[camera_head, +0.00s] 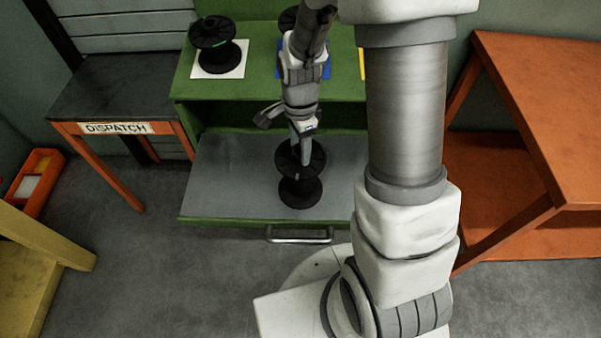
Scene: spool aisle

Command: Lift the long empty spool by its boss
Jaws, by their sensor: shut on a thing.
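A black spool (299,190) with no wound material showing stands upright on the grey lower deck (235,190) of the green cabinet. My gripper (303,160) reaches down from above and is shut at the centre of its top flange, on the boss. The fingertips and the boss are mostly hidden by the gripper body. I cannot tell whether the spool's bottom flange touches the deck.
On the green upper shelf (258,40), a black spool (213,45) stands on a white square, and another is partly hidden behind my arm by a blue square (318,68). A dispatch table (120,90) stands left, an orange bench (560,110) right.

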